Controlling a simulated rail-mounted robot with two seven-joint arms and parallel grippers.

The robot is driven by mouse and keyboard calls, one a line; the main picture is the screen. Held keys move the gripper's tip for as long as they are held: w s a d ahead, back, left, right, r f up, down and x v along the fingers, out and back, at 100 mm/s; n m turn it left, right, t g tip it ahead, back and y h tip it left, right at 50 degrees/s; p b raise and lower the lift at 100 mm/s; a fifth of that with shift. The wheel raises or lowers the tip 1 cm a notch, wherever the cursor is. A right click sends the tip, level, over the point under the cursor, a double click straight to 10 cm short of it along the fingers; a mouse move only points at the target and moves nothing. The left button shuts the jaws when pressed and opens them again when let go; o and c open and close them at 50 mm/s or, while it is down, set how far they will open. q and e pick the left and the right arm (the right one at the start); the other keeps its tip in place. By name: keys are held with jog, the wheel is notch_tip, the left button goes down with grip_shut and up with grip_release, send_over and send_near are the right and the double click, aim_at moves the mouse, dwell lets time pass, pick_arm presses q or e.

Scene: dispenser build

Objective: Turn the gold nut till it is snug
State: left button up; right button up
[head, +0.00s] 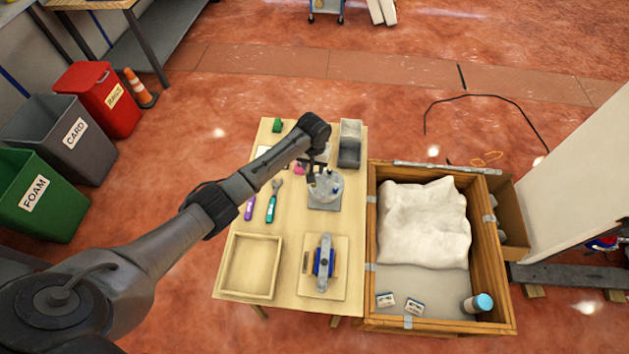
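My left arm reaches from the lower left over the wooden table (290,222). My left gripper (311,180) points down at the left side of a round, pale grey fixture (328,192) on a square grey base. Small dark and bluish parts stand on the fixture. The gold nut is too small or hidden to make out. I cannot tell whether the gripper's fingers are open, shut or touching anything. A teal-handled tool (271,207) and a purple-handled tool (250,208) lie left of the fixture. My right gripper is not in view.
An empty wooden tray (231,291) and a board (341,285) bearing a blue and grey device (324,260) are at the table's front. A grey bin (349,153) stands behind the fixture. A wooden crate (371,245) with white cloth (425,222) adjoins the table's right.

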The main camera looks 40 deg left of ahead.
aim_at(314, 185)
pick_arm(q)
notch_tip(314, 185, down, 10)
jog(key=shift+r+b, duration=0.1)
jog(key=shift+b, duration=0.85)
grip_shut()
